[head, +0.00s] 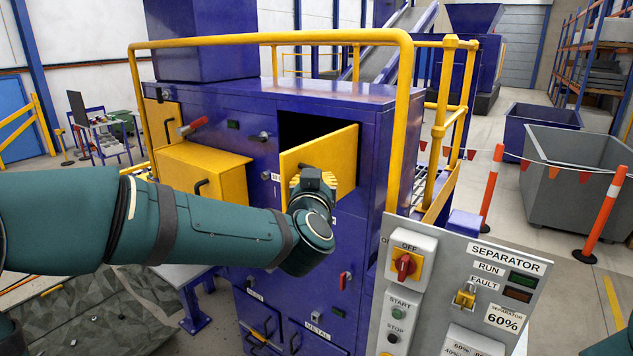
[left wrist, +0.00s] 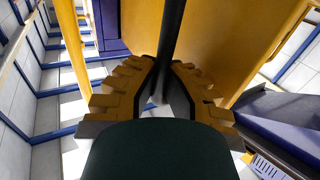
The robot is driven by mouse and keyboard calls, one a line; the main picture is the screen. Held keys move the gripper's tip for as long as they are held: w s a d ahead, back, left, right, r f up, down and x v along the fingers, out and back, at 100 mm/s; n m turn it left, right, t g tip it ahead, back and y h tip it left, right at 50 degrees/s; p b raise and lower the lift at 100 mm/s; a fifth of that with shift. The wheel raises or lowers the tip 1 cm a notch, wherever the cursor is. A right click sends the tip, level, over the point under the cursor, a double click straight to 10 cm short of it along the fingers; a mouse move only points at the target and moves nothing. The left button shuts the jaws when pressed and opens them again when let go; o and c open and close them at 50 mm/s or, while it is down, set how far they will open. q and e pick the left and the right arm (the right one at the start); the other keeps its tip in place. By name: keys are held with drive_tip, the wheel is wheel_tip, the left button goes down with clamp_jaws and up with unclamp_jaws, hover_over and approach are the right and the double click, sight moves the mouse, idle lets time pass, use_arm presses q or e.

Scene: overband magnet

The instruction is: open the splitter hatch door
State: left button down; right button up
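The yellow hatch door (head: 335,150) on the purple machine stands swung out, with a dark opening (head: 298,129) showing behind it. I take it for the splitter hatch; its label is too small to read. My left gripper (head: 313,180) is at the door's front face, where the gripper and wrist hide the handle in the head view. In the left wrist view, the yellow-padded fingers (left wrist: 165,68) close from both sides on a dark bar handle (left wrist: 174,30), with the yellow door (left wrist: 220,40) right behind it. My right gripper is not in view.
Another yellow box-like door (head: 205,170) is left of the hatch. A yellow guard rail (head: 270,38) arches over and in front of the machine, with its post (head: 402,130) right of the door. The separator control panel (head: 450,290) stands at front right.

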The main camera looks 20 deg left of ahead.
use_arm(q)
drive_tip(key=shift+f, duration=0.25)
drive_tip(key=c, duration=1.4)
unclamp_jaws()
drive_tip(key=shift+c, duration=0.2)
drive_tip(key=shift+o, duration=0.8)
drive_tip(key=shift+s+a+r, duration=0.1)
drive_tip(key=shift+s+r, duration=0.1)
drive_tip(key=s+d, duration=0.2)
drive_tip(key=s, duration=0.9)
drive_tip(key=shift+s, duration=0.4)
